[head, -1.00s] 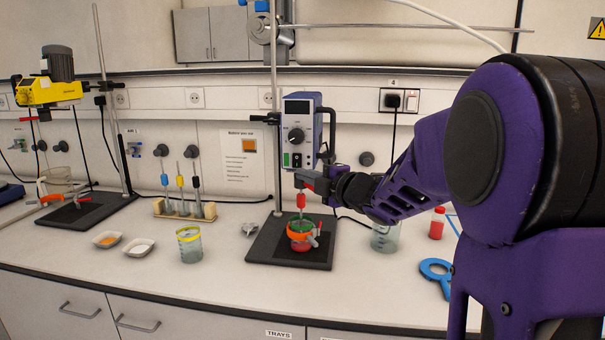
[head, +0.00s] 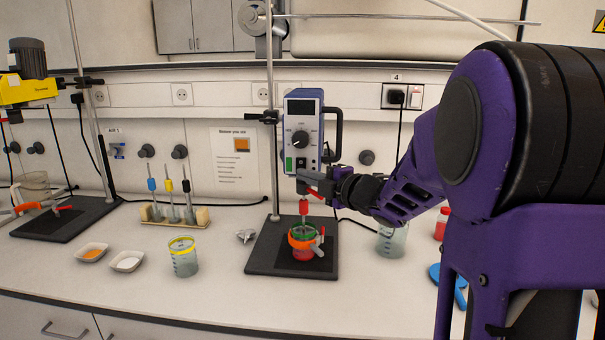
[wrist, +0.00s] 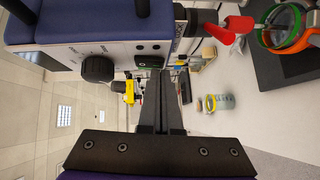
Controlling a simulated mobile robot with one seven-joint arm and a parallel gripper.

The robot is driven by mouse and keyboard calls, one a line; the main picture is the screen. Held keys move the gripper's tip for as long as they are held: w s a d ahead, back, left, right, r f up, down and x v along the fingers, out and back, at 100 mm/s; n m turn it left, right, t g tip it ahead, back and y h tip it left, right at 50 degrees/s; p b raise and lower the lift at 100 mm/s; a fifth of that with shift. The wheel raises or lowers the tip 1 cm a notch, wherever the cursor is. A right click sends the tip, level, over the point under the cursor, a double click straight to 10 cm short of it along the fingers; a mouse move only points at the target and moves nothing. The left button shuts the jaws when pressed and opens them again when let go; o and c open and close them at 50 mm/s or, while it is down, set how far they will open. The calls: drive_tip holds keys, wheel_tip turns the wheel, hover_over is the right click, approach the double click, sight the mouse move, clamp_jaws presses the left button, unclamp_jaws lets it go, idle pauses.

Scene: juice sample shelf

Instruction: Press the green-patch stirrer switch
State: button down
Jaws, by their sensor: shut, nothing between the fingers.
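The overhead stirrer (head: 300,120) is a blue and white box on a stand, with a black knob and a dark display. Its green patch (head: 289,164) is low on the front, with a small black switch (head: 301,163) beside it. In the wrist view the stirrer's face fills the top, with the knob (wrist: 97,68) and the dark switch (wrist: 150,61). My gripper (wrist: 158,75) is shut and empty, its tips close to the switch. I cannot tell whether they touch. In the head view my gripper (head: 312,181) is just below the stirrer's lower front.
Below the stirrer, a beaker with green and orange rings (head: 303,240) stands on a black base plate (head: 262,262). A yellow-rimmed beaker (head: 184,258), two small dishes and a rack of stirring rods (head: 175,213) stand to the left. Another beaker (head: 391,242) stands behind my arm.

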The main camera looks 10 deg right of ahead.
drive_tip(key=shift+f, duration=0.1)
idle(0.4)
drive_tip(key=shift+w+f+b, duration=0.15)
drive_tip(key=shift+f+b, duration=0.1)
drive_tip(key=shift+b, duration=0.85)
drive_tip(key=shift+w+d+r, duration=0.1)
drive_tip(key=shift+r, duration=0.2)
drive_tip(key=shift+f, duration=0.1)
